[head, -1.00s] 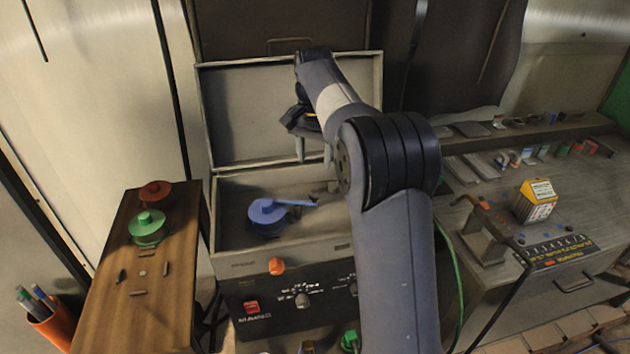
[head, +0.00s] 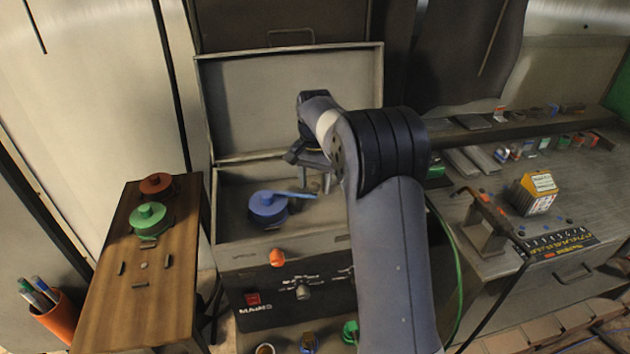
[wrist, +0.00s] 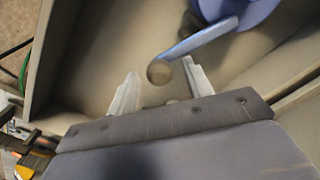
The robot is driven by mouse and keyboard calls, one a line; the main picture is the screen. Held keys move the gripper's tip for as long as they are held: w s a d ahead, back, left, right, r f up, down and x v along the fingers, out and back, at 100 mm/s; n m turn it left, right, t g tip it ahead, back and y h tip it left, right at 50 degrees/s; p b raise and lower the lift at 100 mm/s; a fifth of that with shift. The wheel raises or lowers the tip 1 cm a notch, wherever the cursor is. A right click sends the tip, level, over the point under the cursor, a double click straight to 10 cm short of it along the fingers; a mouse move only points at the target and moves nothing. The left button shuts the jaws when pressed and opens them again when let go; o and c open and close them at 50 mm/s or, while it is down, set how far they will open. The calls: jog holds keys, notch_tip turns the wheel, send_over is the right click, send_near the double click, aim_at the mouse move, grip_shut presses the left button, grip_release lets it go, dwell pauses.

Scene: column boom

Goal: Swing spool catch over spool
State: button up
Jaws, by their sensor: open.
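The blue spool (head: 267,211) sits inside the open box, left of my gripper in the head view. In the wrist view it is cut off at the top right (wrist: 238,8). A blue lever, which looks like the spool catch (head: 296,194), reaches right from the spool toward my gripper. In the wrist view the lever (wrist: 205,38) ends at a tan round knob (wrist: 158,72). My gripper (wrist: 162,85) is open and points down into the box. The knob shows between its fingertips, apart from both; its depth is hard to tell. The fingers partly show in the head view (head: 316,183).
The box's raised lid (head: 290,100) stands behind my arm, and the box walls surround the spool. A wooden bench (head: 140,270) with green (head: 150,220) and red (head: 156,186) spools stands at left. A cluttered workbench (head: 480,180) is at right.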

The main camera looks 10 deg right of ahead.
jog(key=shift+c, duration=0.3)
jog(key=c, duration=0.9)
jog(key=shift+w+d+r+n+p, duration=0.1)
jog(key=shift+w+r+n+p, duration=0.1)
jog(key=shift+n+p, duration=0.35)
jog(key=shift+w+r+n+p, duration=0.1)
jog(key=shift+w+n+p, duration=0.1)
jog(key=shift+n+p, duration=0.3)
jog(key=shift+w+f+n+p, duration=0.25)
jog(key=shift+w+n+p, duration=0.25)
jog(key=shift+n, duration=0.45)
jog(key=o, duration=1)
jog(key=shift+s, duration=0.1)
jog(key=shift+c, duration=0.2)
jog(key=shift+r, duration=0.1)
